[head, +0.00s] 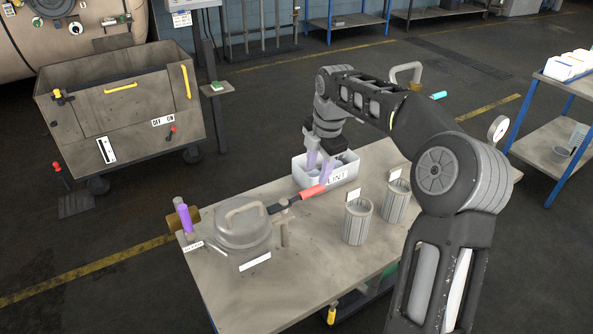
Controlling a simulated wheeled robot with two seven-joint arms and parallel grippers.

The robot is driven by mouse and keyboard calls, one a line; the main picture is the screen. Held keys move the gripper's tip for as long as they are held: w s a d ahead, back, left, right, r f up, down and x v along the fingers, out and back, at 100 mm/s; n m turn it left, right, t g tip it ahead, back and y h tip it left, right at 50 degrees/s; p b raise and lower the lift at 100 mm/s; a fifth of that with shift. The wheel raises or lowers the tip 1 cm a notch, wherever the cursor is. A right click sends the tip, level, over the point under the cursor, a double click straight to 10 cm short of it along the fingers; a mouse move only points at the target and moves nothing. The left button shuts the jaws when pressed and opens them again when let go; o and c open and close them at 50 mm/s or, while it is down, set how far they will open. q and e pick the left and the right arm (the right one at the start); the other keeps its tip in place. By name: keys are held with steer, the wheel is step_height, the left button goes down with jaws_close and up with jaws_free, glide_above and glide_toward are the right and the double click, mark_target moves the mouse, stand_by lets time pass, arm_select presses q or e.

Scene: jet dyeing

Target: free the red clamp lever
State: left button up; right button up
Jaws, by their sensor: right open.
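The red clamp lever (312,192) sticks out to the right from the side of the grey round lidded housing (242,226) on the table. Its red grip points toward the white bin. My right gripper (319,170) is above and just behind the red grip, with its two purple fingers apart and pointing down. One finger reaches close to the end of the grip; I cannot tell whether they touch. My left gripper is out of view.
The white bin (345,177) labelled LINT stands behind the lever. Two grey ribbed baskets (357,222) stand to the right. A purple cylinder (184,216) is at the table's left edge. The front of the table (297,272) is bare.

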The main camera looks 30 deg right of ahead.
mark_target(313, 189)
steer(key=shift+r, duration=0.2)
steer(key=shift+w+f+p, duration=0.25)
steer(key=shift+f, duration=1.05)
steer(key=shift+w+f+p, duration=0.2)
steer(key=shift+w+f, duration=0.1)
steer(key=shift+f, duration=0.95)
steer(key=shift+w+f+p, duration=0.25)
steer(key=shift+f, duration=1.05)
jaws_close()
